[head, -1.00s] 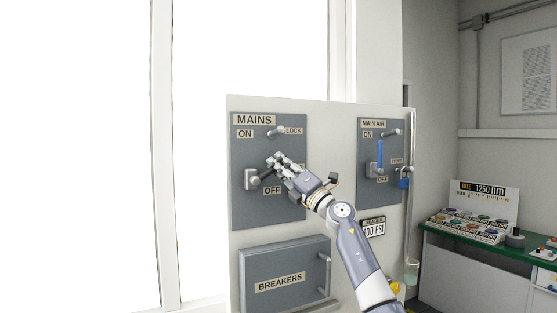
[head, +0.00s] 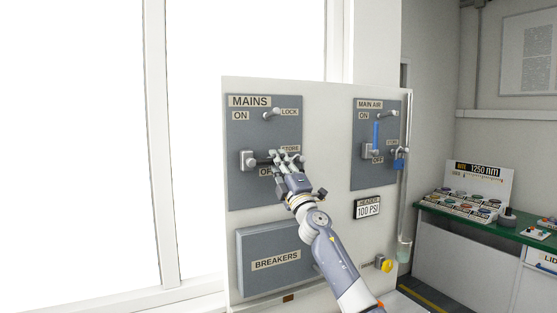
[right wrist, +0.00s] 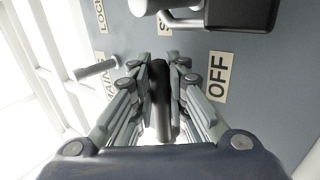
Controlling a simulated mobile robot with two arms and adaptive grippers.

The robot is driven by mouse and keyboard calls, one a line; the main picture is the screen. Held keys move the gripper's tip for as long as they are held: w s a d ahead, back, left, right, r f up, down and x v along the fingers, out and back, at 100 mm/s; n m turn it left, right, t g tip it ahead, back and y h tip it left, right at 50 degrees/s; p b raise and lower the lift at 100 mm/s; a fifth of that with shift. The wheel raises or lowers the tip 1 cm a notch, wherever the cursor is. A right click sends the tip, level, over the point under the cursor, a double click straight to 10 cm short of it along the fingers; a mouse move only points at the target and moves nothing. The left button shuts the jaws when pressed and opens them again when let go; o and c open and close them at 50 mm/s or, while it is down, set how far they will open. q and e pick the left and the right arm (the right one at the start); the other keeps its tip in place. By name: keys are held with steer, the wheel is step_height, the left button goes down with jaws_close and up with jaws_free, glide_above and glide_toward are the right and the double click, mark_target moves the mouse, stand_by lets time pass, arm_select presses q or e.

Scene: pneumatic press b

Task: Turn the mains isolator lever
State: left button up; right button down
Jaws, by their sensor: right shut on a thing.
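The mains isolator lever (head: 263,161) is a dark handle that sticks out to the right, about level, from its pale pivot block (head: 248,161) on the grey MAINS plate (head: 245,196). My right gripper (head: 281,158) is at the lever's outer end, its fingers shut around it. In the right wrist view the black handle (right wrist: 160,95) lies between the two fingers. The OFF label (right wrist: 217,77) is beside them and is partly hidden by the gripper in the head view. My left gripper is not in view.
A LOCK peg (head: 272,114) sticks out above the lever. A dark block (right wrist: 240,12) is close to the fingers in the right wrist view. The BREAKERS box (head: 270,262) is below, and the MAIN AIR plate (head: 368,178) with a blue lever (head: 377,135) is to the right.

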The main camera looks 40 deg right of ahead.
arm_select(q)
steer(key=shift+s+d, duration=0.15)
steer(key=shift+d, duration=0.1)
arm_select(e)
steer(key=shift+w+f, duration=0.1)
steer(key=shift+f, duration=0.1)
steer(key=c, duration=1.6)
jaws_free()
steer(key=shift+o, duration=0.2)
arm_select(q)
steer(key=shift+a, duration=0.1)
arm_select(e)
steer(key=v, duration=1.2)
